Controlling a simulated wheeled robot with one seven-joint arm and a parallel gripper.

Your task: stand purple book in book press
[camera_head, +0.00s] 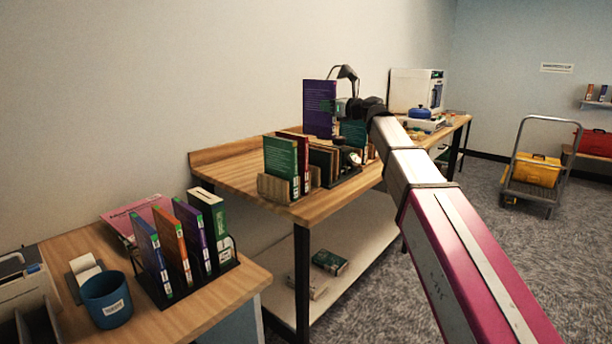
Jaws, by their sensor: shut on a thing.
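A purple book (319,108) is upright in the air above the wooden table (230,172). My gripper (345,107) is at its right edge and is shut on it; my arm partly hides the fingers. Below and in front of the book, a dark holder (347,176) with brown and green books stands near the table's front edge. It may be the book press, but I cannot tell for sure. A second purple book (193,238) stands in a black rack on the nearer desk.
A wooden book holder (272,190) with green and red books stands at the table's near corner. The nearer desk holds a blue cup (106,298) and a pink book (137,215). The table's left part is clear. A cart (535,172) stands at the far right.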

